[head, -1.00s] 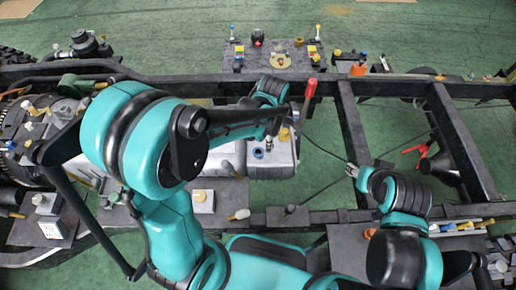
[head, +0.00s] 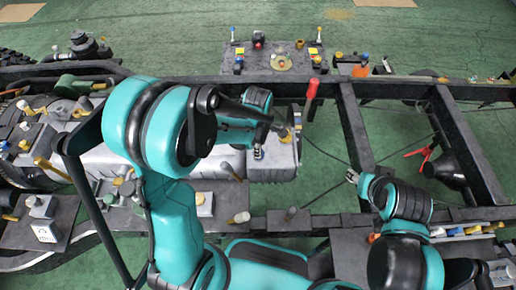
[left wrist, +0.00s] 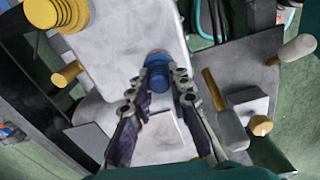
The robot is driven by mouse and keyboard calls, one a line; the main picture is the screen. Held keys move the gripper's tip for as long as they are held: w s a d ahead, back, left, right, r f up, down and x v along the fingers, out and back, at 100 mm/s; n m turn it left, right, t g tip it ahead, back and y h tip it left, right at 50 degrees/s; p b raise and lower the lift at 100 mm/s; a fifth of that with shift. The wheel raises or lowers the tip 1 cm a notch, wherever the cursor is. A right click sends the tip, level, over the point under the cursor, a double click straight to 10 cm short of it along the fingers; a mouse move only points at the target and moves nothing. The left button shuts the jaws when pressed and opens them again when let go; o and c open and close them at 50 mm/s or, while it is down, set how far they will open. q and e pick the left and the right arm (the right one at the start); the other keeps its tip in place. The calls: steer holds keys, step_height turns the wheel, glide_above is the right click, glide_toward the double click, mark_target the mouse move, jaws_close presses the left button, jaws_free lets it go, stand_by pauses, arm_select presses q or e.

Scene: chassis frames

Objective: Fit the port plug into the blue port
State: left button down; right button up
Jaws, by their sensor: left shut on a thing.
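My left gripper (head: 261,140) points down over the grey box on the chassis, right at the blue port (head: 258,154). In the left wrist view its fingertips (left wrist: 158,88) are shut on a short blue cylinder, which I take as the port plug (left wrist: 158,79).
A yellow-brown fitting (head: 283,134) stands close to the right of my left gripper. A red-handled tool (head: 311,92) rises near the rail. Yellow discs (left wrist: 62,12) and a yellow peg (left wrist: 67,73) flank the box. The frame opening at right is mostly clear.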

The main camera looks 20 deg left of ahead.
arm_select(q)
steer(key=shift+f, duration=0.25)
steer(key=c, duration=1.4)
jaws_free()
steer(key=shift+s, duration=0.2)
steer(key=shift+c, duration=0.2)
steer(key=shift+w+f, duration=0.1)
steer(key=shift+w, duration=0.1)
steer(key=shift+r, duration=0.2)
